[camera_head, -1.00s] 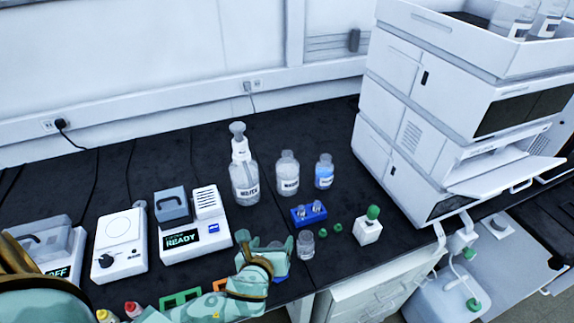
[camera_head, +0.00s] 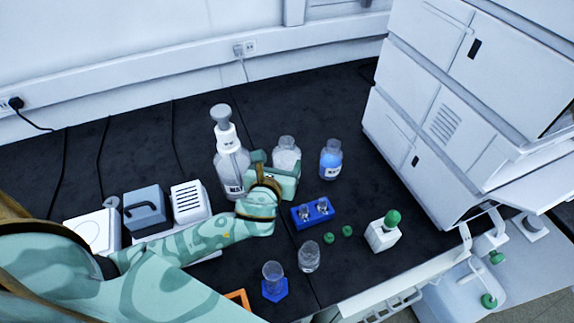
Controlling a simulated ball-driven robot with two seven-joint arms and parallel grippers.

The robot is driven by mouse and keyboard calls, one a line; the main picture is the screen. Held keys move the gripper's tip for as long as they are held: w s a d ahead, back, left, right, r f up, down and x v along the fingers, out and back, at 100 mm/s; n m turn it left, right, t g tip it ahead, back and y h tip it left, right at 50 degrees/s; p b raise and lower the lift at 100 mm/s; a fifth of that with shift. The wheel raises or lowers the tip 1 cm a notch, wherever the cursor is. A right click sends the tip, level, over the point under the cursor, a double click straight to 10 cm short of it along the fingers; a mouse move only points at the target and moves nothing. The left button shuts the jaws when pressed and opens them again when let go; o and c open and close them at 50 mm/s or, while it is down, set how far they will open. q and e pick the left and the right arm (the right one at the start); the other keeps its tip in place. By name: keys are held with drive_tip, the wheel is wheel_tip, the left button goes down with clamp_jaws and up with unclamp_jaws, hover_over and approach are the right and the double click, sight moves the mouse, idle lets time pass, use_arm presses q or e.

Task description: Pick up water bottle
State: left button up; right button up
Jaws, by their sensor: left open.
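The water bottle, a clear bottle (camera_head: 286,152) with a white label in the earlier frame, stands upright on the dark bench. Its lower part and label are now hidden behind my left gripper (camera_head: 275,172). My left gripper is open, right in front of the bottle; I cannot tell whether it touches the glass or has the bottle between its fingers. My right gripper is not in view.
A pump bottle (camera_head: 230,165) stands close on the left, and a blue-liquid bottle (camera_head: 331,160) on the right. A blue vial rack (camera_head: 313,213), green caps, a glass jar (camera_head: 309,257) and a green-capped bottle (camera_head: 383,232) stand nearer. The white instrument stack (camera_head: 425,150) blocks the right.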

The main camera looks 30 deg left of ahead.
sight(285, 150)
use_arm(q)
drive_tip(key=x, duration=0.3)
drive_tip(key=shift+w+a+f+b, duration=0.1)
drive_tip(key=shift+w+f+b, duration=0.15)
drive_tip(key=shift+b, duration=0.1)
drive_tip(key=shift+w+a+f, duration=0.1)
drive_tip(key=shift+w+a, duration=0.05)
drive_tip(key=shift+w, duration=0.4)
drive_tip(key=b+x, duration=0.2)
drive_tip(key=x, duration=0.2)
drive_tip(key=shift+w+a, duration=0.15)
drive_tip(key=shift+w, duration=0.3)
drive_tip(key=c, duration=1.5)
clamp_jaws()
